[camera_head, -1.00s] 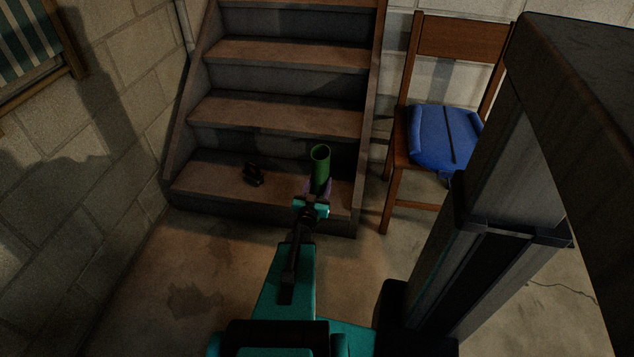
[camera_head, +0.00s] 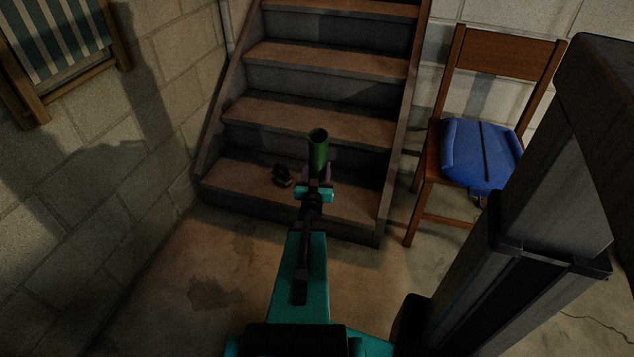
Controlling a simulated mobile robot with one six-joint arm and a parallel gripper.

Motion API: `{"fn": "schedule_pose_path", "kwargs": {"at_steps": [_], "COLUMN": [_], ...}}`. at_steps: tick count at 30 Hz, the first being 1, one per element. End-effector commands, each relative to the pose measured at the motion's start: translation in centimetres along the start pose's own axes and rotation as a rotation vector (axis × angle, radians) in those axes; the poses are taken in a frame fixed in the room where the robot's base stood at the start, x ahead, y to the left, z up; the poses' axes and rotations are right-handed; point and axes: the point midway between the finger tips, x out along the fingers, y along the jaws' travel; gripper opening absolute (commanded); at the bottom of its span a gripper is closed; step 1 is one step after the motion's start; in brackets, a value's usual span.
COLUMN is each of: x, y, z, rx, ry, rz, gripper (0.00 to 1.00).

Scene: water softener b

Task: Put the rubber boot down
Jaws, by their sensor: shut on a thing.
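The green rubber boot (camera_head: 318,149) is upright, with its round open top facing up. My gripper (camera_head: 317,176) is shut on the boot's shaft, with a finger on each side. The boot appears in front of the lower steps of the wooden staircase (camera_head: 247,182). I cannot tell whether its bottom touches a step, as my gripper and wrist hide its lower part.
A small dark object (camera_head: 283,175) lies on the lowest step, left of the boot. A wooden chair (camera_head: 432,163) with a blue bag-like item (camera_head: 480,155) stands right of the stairs. A block wall (camera_head: 150,130) is on the left. The floor (camera_head: 215,265) before the stairs is clear.

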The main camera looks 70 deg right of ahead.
Motion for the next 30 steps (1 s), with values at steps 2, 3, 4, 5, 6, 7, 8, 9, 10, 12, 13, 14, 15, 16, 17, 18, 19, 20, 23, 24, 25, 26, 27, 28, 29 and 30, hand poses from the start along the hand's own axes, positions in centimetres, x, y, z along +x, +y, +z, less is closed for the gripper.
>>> {"fn": "schedule_pose_path", "kwargs": {"at_steps": [2,3,4,5,6,7,8,9,10,12,13,14,15,16,17,18,19,20,23,24,25,26,27,28,29,30], "x": [-0.2,-0.3,-0.3,-0.4,-0.6,-0.7,-0.8,-1.0,-1.1,-1.5,-1.6,-1.8,-2.1,-2.2,-2.4,-2.7,-2.9,-3.1,-3.9,-4.2,-4.4,-4.7,-5.1,-5.3,-5.6,-6.0], "y": [-3.0,-4.4,-5.5,-6.4,-7.7,-8.6,-9.3,-10.4,-11.2,-12.8,-13.5,-14.2,-15.1,-15.7,-16.3,-17.1,-17.7,-18.3,-20.2,-21.0,-21.6,-22.2,-23.0,-23.5,-24.1,-24.9], "z": [-2.4,-3.3,-4.0,-4.6,-5.3,-5.9,-6.3,-7.0,-7.4,-8.4,-8.8,-9.2,-9.7,-10.1,-10.4,-10.8,-11.2,-11.5,-12.6,-13.0,-13.3,-13.7,-14.1,-14.4,-14.7,-15.1], "rx": [-0.001,-0.001,-0.001,-0.001,-0.001,-0.001,-0.001,-0.001,-0.002,-0.001,-0.001,-0.001,0.0,0.0,0.0,0.0,0.0,0.0,0.0,0.0,0.0,0.0,0.0,0.0,0.0,0.0], "ry": [0.006,0.006,0.006,0.006,0.005,0.005,0.006,0.005,0.004,0.005,0.005,0.004,0.004,0.004,0.004,0.004,0.004,0.004,0.005,0.004,0.004,0.004,0.005,0.004,0.003,0.004], "rz": [-0.065,-0.099,-0.123,-0.145,-0.174,-0.195,-0.215,-0.24,-0.259,-0.3,-0.317,-0.334,-0.356,-0.372,-0.388,-0.409,-0.425,-0.44,-0.492,-0.513,-0.528,-0.544,-0.566,-0.582,-0.598,-0.621], "gripper": [0.2,0.2,0.2,0.2,0.2,0.2,0.2,0.2,0.2,0.2,0.2,0.2,0.2,0.2,0.2,0.2,0.2,0.2,0.2,0.2,0.2,0.2,0.2,0.2,0.2,0.2]}}
